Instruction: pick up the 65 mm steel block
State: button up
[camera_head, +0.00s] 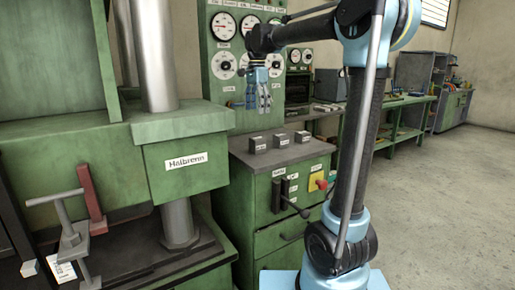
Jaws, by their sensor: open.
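Three small grey steel blocks stand in a row on the dark top of a green cabinet (274,158): a left block (258,142), a middle block (281,139) and a right block (302,136). Each carries a pale label on its front, too small to read, so I cannot tell which is the 65 mm one. My gripper (258,108) is blue, points down and is open and empty. In the picture it hangs above the left block, with a gap between fingertips and block. Its exact depth over the cabinet is hard to tell.
A green gauge panel (222,60) rises behind my gripper. The green press (185,160) stands close on the left. Levers (285,195) and a red knob (321,184) project from the cabinet front. A green workbench (405,115) stands behind; the floor at right is clear.

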aim_at(257, 138)
notch_tip(257, 138, down, 10)
jog(key=shift+f, duration=0.1)
jog(key=f, duration=0.4)
jog(key=shift+w+f, duration=0.15)
jog(key=shift+w, duration=0.2)
jog(key=shift+f, duration=0.55)
jog(key=shift+c, duration=0.6)
grip_shut()
